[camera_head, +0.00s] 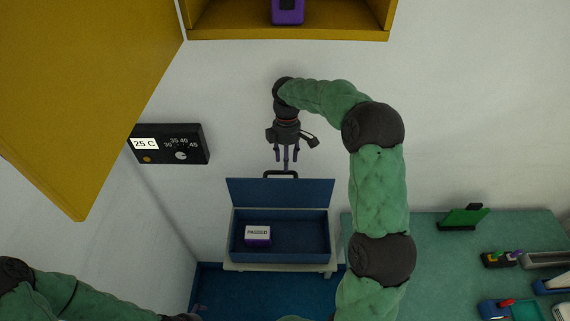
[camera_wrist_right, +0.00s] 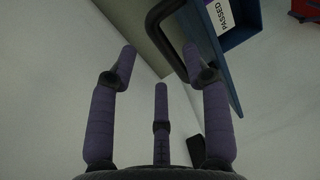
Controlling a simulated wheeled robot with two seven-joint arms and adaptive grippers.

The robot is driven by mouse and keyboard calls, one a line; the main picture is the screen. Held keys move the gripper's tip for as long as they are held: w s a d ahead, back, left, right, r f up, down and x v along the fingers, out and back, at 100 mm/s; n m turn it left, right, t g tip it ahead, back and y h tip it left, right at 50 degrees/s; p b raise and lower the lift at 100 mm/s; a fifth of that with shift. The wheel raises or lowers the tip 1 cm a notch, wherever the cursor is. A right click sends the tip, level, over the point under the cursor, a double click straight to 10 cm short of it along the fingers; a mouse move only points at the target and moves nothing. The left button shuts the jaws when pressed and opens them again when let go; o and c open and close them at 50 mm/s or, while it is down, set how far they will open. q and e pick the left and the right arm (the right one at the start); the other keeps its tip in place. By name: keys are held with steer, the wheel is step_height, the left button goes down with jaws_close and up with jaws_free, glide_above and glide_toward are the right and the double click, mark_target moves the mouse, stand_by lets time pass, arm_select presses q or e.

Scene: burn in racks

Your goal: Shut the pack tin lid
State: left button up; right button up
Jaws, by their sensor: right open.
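The blue pack tin (camera_head: 279,252) stands open on a pale stand in the head view. Its lid (camera_head: 280,192) is raised at the back, with a dark handle (camera_head: 281,174) at its top edge. A purple pack (camera_head: 257,238) with a white PASSED label sits inside at the left. My right gripper (camera_head: 286,165) is open and empty, pointing down just above the handle. In the right wrist view the handle (camera_wrist_right: 160,14) shows near the fingers, with the lid (camera_wrist_right: 215,60) beside them; contact cannot be told. My left arm shows at the lower left; its gripper cannot be made out.
A black dial box (camera_head: 168,144) reading 25 C is on the left wall. A yellow cabinet (camera_head: 290,33) with an open door (camera_head: 85,90) is above. A green mat (camera_head: 430,290) at the right bears several small items. A blue surface (camera_head: 225,290) lies below the tin.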

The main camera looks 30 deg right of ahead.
mark_target(281, 187)
steer(key=shift+s+a+f, duration=0.1)
steer(key=shift+s+f, duration=0.05)
steer(key=shift+f, duration=0.7)
steer(key=shift+s+a+f, duration=0.1)
steer(key=shift+f, duration=0.75)
jaws_close()
